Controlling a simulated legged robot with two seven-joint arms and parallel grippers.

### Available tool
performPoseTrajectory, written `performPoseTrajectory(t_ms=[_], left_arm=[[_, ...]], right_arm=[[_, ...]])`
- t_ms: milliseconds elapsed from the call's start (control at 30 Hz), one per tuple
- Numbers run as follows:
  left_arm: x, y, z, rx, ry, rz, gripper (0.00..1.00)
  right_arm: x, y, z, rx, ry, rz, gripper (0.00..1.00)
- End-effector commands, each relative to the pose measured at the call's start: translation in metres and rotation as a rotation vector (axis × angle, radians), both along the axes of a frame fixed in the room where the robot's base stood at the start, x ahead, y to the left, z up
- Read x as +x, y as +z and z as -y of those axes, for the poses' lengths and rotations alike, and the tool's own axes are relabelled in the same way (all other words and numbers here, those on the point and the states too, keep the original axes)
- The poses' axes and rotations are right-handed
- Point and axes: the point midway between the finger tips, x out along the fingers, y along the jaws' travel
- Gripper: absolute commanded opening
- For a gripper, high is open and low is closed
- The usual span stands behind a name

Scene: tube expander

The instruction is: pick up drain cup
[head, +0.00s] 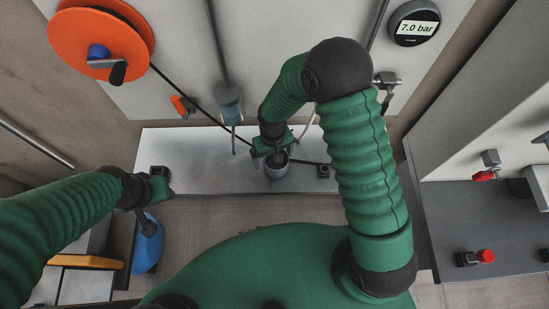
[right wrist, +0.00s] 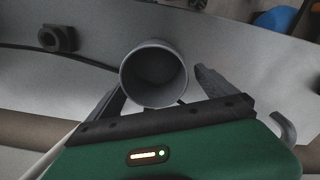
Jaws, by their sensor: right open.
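The drain cup (head: 278,171) is a grey, round, open-topped cup standing on the pale ledge in the head view. In the right wrist view the cup (right wrist: 154,88) shows its open mouth and dark inside. My right gripper (head: 274,155) is at the cup, partly hiding its rim in the head view. In the right wrist view its two dark fingers (right wrist: 160,84) are apart, one on either side of the cup, with gaps visible. My left gripper (head: 158,188) is at the left end of the ledge; its fingers are not clear.
The pale ledge (head: 205,165) carries a dark block fitting (head: 322,171) right of the cup. A dark hose (head: 185,98) runs from the orange reel (head: 75,40) down to the ledge. A clear cylinder (head: 229,100) hangs behind. A blue object (head: 146,255) is below my left gripper.

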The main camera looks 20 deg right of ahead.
Motion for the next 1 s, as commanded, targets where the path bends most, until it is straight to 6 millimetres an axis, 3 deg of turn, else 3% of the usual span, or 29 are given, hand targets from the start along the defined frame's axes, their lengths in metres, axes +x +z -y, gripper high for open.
performPoseTrajectory(t_ms=[67,633,1000], left_arm=[[-0.0001,-0.0004,0.0001,0.0,0.0,0.0,0.41],[0.0,-0.0004,0.0001,0.0,0.0,0.0,0.41],[-0.0001,-0.004,0.0001,0.0,0.0,0.0,0.41]], right_arm=[[-0.0002,0.0,0.0006,0.0,-0.001,0.0,0.96],[0.0001,0.0007,0.0002,0.0,-0.001,0.001,0.24],[0.0012,0.0078,0.0002,0.0,-0.001,0.004,0.24]])
